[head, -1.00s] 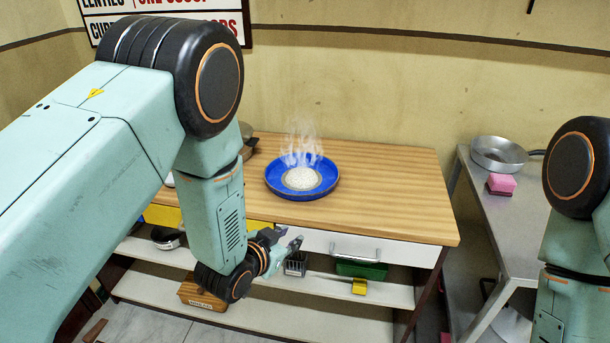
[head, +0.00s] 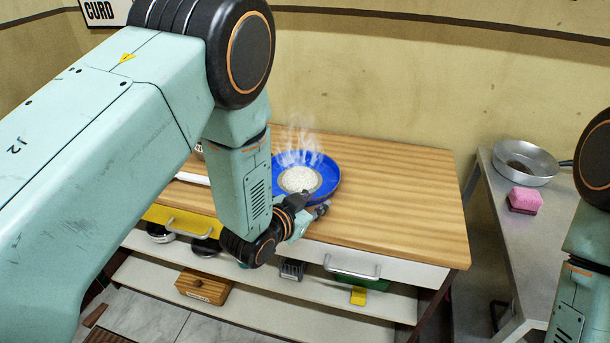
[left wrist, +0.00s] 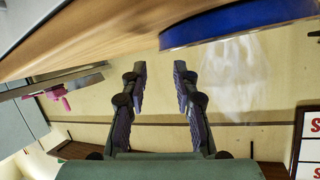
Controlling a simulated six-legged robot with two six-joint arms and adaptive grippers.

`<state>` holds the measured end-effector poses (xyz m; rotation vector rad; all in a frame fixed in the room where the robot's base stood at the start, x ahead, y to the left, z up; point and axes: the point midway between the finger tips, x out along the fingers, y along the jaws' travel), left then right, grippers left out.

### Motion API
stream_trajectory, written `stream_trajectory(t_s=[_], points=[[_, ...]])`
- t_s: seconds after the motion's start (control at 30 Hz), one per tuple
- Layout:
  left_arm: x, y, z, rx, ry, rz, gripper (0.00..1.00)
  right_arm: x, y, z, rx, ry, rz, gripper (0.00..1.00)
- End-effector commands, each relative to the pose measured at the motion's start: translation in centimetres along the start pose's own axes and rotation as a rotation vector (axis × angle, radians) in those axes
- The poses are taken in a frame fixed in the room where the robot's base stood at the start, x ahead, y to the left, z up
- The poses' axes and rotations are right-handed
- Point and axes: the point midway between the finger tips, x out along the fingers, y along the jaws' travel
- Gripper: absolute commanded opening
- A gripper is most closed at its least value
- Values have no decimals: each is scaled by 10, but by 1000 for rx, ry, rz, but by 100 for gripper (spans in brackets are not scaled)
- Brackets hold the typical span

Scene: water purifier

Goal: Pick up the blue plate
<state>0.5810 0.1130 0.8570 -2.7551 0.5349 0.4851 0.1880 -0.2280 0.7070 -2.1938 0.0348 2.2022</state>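The blue plate (head: 328,184) lies on the wooden tabletop with a steaming heap of white food (head: 299,179) in it. Its blue rim also shows at the top of the left wrist view (left wrist: 240,22), which looks upside down. My left gripper (head: 318,214) is just in front of the plate's near edge, close to the table's front edge. In the left wrist view its two fingers (left wrist: 160,85) are apart with nothing between them. The arm covers the plate's left edge. My right gripper is outside the frames; only part of my right arm shows.
The wooden table (head: 400,215) has free room right of the plate. Below are a white drawer with a handle (head: 350,268) and shelves with a wooden box (head: 204,287). A metal side table at right holds a pan (head: 525,160) and a pink sponge (head: 525,199).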

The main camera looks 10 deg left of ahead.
Motion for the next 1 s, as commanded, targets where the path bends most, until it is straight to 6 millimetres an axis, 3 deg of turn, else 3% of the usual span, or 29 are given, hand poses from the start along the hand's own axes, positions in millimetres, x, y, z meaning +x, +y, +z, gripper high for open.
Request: stream_trajectory(t_s=[0.37, 0.73, 1.0], points=[[22, 0, 3, 0, 0, 0, 29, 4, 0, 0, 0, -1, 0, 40], [67, -6, 4, 0, 0, 0, 29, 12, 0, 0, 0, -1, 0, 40], [76, -6, 2, 0, -1, 0, 29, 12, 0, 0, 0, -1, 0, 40]])
